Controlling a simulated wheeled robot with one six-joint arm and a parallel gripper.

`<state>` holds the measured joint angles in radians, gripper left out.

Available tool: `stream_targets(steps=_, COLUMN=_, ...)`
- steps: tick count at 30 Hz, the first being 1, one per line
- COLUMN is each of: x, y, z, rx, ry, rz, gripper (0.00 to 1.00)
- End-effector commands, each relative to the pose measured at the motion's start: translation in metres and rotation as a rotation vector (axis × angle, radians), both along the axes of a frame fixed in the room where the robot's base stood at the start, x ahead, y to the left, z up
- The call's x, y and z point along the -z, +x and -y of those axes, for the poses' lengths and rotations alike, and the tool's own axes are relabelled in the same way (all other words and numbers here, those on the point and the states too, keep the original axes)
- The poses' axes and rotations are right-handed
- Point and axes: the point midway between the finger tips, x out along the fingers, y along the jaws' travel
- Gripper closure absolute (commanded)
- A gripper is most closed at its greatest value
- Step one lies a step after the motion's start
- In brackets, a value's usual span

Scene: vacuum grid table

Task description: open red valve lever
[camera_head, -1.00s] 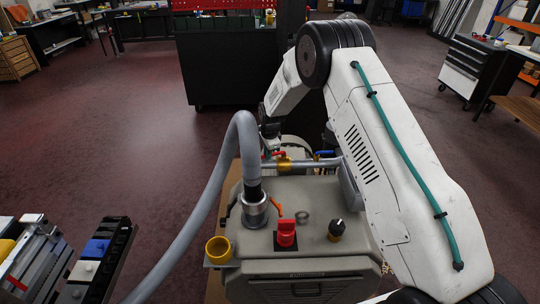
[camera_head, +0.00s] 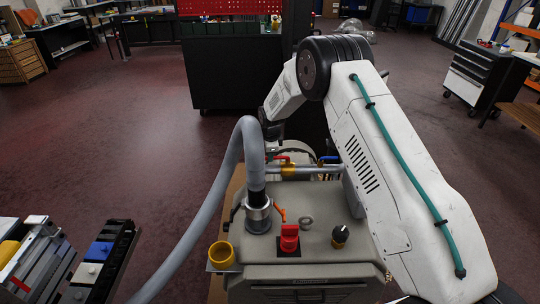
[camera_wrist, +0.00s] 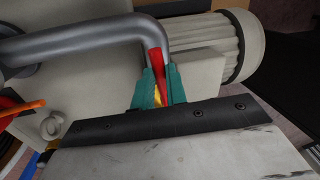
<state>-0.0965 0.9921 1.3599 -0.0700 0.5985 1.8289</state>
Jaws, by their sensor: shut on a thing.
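The red valve lever (camera_wrist: 157,60) runs down from the bend of a grey pipe in the wrist view. My gripper (camera_wrist: 159,88) has two teal fingers closed around the lever's lower part, with a red and yellow bit showing between them. In the head view the red lever (camera_head: 282,157) sits by a brass-coloured valve body (camera_head: 288,169) on the horizontal pipe, behind the grey machine top. My gripper is mostly hidden there by the hose and my own arm.
A thick grey hose (camera_head: 228,165) rises from a metal collar at the front left. A blue lever (camera_head: 330,158) sits right of the red one.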

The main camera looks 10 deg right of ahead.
Motion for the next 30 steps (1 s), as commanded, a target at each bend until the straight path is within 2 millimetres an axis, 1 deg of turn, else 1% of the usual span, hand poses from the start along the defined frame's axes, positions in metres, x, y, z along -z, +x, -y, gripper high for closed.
stream_targets(steps=1, x=-0.001, y=0.001, z=0.000, rx=0.000, ry=0.000, rz=0.002, gripper=0.83)
stream_targets(steps=2, x=-0.001, y=0.001, z=0.000, rx=0.000, ry=0.001, rz=0.002, gripper=0.75)
stream_targets(steps=3, x=-0.001, y=0.001, z=0.000, rx=0.000, ry=0.001, rz=0.002, gripper=0.64)
stream_targets(steps=11, x=-0.001, y=0.000, z=0.000, rx=-0.001, ry=0.000, rz=0.001, gripper=0.64)
stream_targets(steps=14, x=-0.006, y=-0.001, z=0.000, rx=-0.001, ry=0.000, rz=0.001, gripper=0.64)
stream_targets(steps=17, x=-0.019, y=-0.003, z=-0.001, rx=-0.001, ry=0.001, rz=0.002, gripper=0.64)
stream_targets(steps=24, x=-0.059, y=-0.011, z=-0.001, rx=-0.001, ry=0.000, rz=0.003, gripper=0.64)
stream_targets(steps=27, x=-0.070, y=-0.013, z=-0.002, rx=-0.001, ry=0.000, rz=0.003, gripper=0.64)
stream_targets(steps=30, x=-0.075, y=-0.015, z=-0.002, rx=-0.001, ry=0.000, rz=0.001, gripper=0.64)
